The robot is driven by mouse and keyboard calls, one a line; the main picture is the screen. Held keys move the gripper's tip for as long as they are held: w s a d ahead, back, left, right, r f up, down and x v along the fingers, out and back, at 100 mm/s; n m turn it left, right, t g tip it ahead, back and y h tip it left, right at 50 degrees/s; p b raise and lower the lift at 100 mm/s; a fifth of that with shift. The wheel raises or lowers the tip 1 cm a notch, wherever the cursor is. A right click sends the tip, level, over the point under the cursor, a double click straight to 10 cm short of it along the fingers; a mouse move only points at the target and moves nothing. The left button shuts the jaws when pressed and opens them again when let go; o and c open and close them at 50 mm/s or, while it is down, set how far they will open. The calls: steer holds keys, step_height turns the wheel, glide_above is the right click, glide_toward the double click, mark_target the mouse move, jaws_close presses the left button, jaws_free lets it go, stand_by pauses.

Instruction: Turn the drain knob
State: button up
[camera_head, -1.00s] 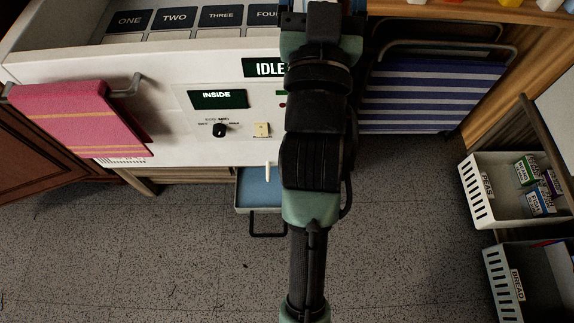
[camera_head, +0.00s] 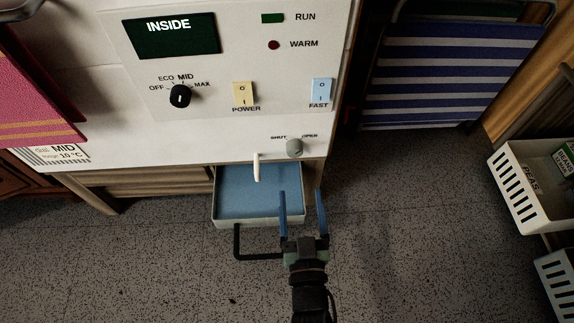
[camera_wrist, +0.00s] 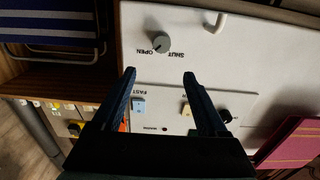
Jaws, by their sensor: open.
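The drain knob (camera_head: 294,147) is a small round grey knob low on the white front panel, under the labels SHUT and OPEN. In the wrist view the drain knob (camera_wrist: 161,42) shows ahead of and between the fingertips, apart from them. My gripper (camera_head: 304,196) is open and empty, with two blue fingers pointing up toward the panel, below the knob in the head view. It also shows in the wrist view (camera_wrist: 160,75). A white spout (camera_head: 257,167) sticks out left of the knob, above a blue-lined tray (camera_head: 230,221).
A dark dial (camera_head: 180,96), a POWER switch (camera_head: 243,93) and a FAST switch (camera_head: 321,91) sit above the knob. A pink towel (camera_head: 35,95) hangs left. A striped folded chair (camera_head: 440,70) and a white basket (camera_head: 530,190) stand right. The floor in front is open.

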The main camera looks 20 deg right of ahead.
mark_target(295, 154)
steer(key=b+x, duration=0.1)
steer(key=x, duration=0.3)
steer(key=f+b+x, duration=0.1)
steer(key=b+x, duration=0.1)
steer(key=x, duration=0.2)
steer(key=b+x, duration=0.1)
steer(key=x, duration=0.3)
steer(key=shift+w+f, duration=0.25)
steer(key=shift+f, duration=0.05)
steer(key=shift+c, duration=0.2)
jaws_close()
